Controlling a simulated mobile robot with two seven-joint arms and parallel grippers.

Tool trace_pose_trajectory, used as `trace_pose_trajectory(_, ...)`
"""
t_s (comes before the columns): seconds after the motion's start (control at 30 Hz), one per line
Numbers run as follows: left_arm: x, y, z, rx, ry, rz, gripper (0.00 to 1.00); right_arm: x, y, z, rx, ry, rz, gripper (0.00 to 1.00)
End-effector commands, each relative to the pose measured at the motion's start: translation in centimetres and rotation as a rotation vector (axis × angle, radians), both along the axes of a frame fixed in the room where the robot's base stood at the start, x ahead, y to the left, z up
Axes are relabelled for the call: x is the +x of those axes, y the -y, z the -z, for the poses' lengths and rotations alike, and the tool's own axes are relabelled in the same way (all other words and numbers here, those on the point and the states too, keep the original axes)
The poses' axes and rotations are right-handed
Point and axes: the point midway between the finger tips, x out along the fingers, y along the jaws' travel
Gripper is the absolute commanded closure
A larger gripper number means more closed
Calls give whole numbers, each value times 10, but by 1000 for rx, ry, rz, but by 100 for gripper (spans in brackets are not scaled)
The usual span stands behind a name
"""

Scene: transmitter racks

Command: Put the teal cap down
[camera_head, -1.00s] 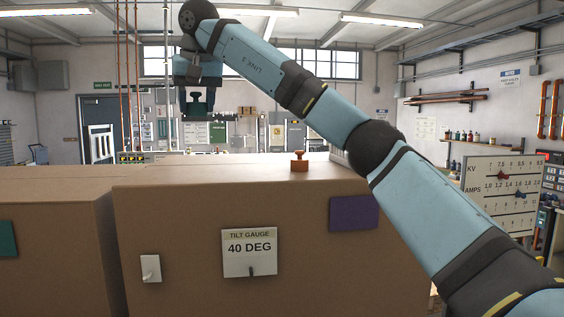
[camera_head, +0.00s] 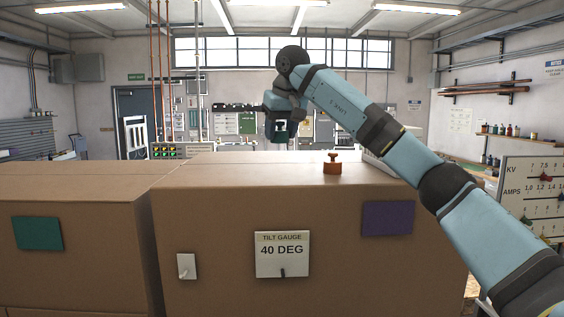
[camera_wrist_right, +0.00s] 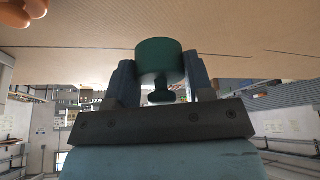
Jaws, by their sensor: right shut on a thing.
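My right gripper (camera_head: 282,125) is above the back part of the large cardboard box's top, left of the orange cap (camera_head: 332,163). It is shut on the teal cap (camera_wrist_right: 158,58), a dark green-teal disc with a narrower stem and knob, shown between the two fingers in the right wrist view (camera_wrist_right: 160,85). In the head view the cap is small, dark and hard to tell from the fingers. It appears clear of the box top. My left gripper is in neither view.
The large cardboard box (camera_head: 215,215) carries a tilt gauge plate (camera_head: 282,254) reading 40 DEG, a purple patch (camera_head: 388,218) and a white switch plate (camera_head: 187,266). Another box (camera_head: 90,205) with a teal patch (camera_head: 38,233) adjoins at left. The box top left of the orange cap looks clear.

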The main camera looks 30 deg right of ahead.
Motion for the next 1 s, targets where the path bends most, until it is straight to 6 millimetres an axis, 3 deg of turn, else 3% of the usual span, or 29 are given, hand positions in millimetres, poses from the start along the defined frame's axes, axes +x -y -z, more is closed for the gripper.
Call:
trace_pose_trajectory(0.1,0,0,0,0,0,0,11,0,0,23,0,0,0,75)
trace_pose_trajectory(0.37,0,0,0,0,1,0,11,0,0,42,0,0,-1,75)
trace_pose_trajectory(0.6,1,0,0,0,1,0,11,0,0,75,0,1,0,75)
trace_pose_trajectory(0.97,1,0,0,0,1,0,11,0,-1,79,0,1,0,75)
trace_pose_trajectory(1.0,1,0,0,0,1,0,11,0,0,80,0,1,0,50)
